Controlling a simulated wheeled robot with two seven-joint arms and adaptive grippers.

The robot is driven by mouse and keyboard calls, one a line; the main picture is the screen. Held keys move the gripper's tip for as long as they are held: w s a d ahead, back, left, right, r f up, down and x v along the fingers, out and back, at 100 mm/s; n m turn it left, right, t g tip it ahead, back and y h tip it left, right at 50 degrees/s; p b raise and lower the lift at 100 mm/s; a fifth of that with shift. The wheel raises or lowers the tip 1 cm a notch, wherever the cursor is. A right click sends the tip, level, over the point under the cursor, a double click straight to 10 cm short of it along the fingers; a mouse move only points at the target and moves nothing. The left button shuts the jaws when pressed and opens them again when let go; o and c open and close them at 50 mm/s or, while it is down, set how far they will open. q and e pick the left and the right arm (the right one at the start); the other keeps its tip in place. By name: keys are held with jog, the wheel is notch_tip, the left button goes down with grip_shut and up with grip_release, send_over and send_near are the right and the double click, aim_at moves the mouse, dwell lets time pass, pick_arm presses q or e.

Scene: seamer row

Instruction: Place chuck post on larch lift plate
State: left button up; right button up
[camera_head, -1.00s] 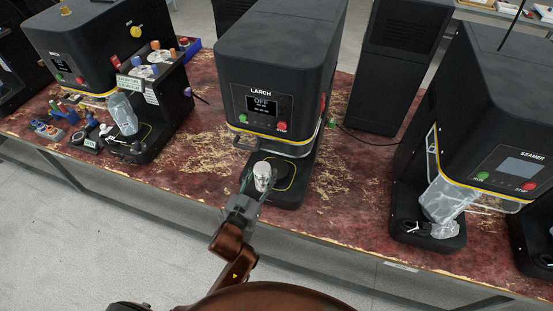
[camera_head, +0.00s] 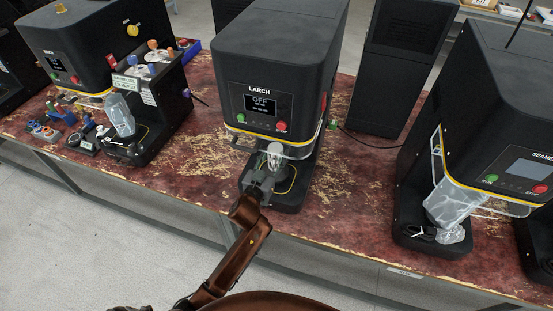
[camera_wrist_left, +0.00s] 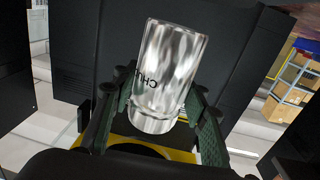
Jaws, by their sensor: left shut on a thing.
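The chuck post (camera_wrist_left: 168,65) is a shiny metal cylinder with dark "CHU" lettering, and it also shows in the head view (camera_head: 275,151). My left gripper (camera_head: 268,172) is shut on it, with a green-padded finger on each side of it in the left wrist view (camera_wrist_left: 158,112). The larch machine (camera_head: 278,70) is the dark middle one, its screen reading OFF. Its lift plate (camera_head: 284,186), on the dark base with a yellow outline, is partly hidden behind my gripper. The post is upright or slightly tilted in the machine's opening. I cannot tell whether it touches the plate. My right gripper is not in view.
A clear guard with a yellow strip (camera_head: 268,139) hangs close above the post. The seamer (camera_head: 490,130) stands on the right and another machine (camera_head: 95,45) on the left. The worn red bench (camera_head: 345,190) is bare between larch and seamer.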

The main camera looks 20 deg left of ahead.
aim_at(277, 159)
pick_arm(q)
notch_tip(277, 159, down, 2)
jog(key=shift+f, duration=0.15)
jog(key=shift+w+f+b, duration=0.2)
jog(key=shift+f+b, duration=0.15)
jog(key=shift+b, duration=0.1)
jog(key=shift+r, duration=0.1)
jog(key=o, duration=0.8)
jog(key=shift+f, duration=0.25)
jog(key=shift+c, duration=0.2)
jog(key=o, duration=0.5)
jog(key=shift+r, duration=0.1)
